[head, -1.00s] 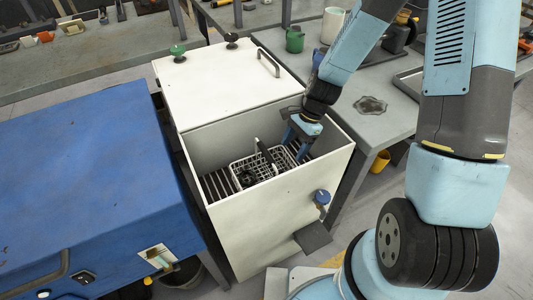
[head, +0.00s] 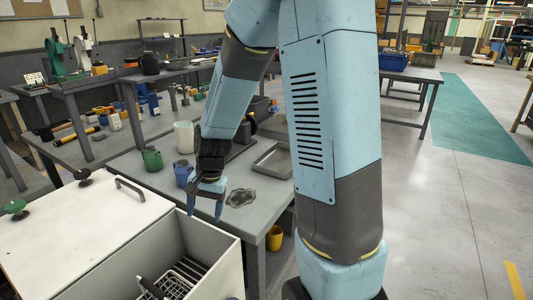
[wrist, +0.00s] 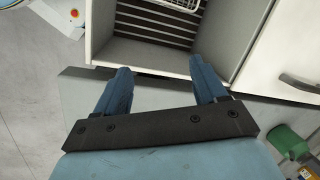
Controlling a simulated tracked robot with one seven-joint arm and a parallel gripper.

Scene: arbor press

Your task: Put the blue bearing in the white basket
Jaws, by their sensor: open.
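The white basket (head: 184,276), a wire rack, sits low inside the open white tank (head: 222,240) and is cut off by the bottom of the head view. In the wrist view only an edge of the basket (wrist: 182,4) shows at the top. My gripper (head: 205,210) points down, open and empty, by the tank's back right wall near the grey table. In the wrist view the two blue fingers (wrist: 160,70) are apart with nothing between them. I cannot make out a blue bearing in either current view.
A green mug (head: 152,159) and a blue cup (head: 183,173) stand on the grey table (head: 150,184) behind my gripper. A grey tray (head: 272,161) and a dark flat piece (head: 241,197) lie there too. A white lid (head: 75,235) with a handle adjoins the tank.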

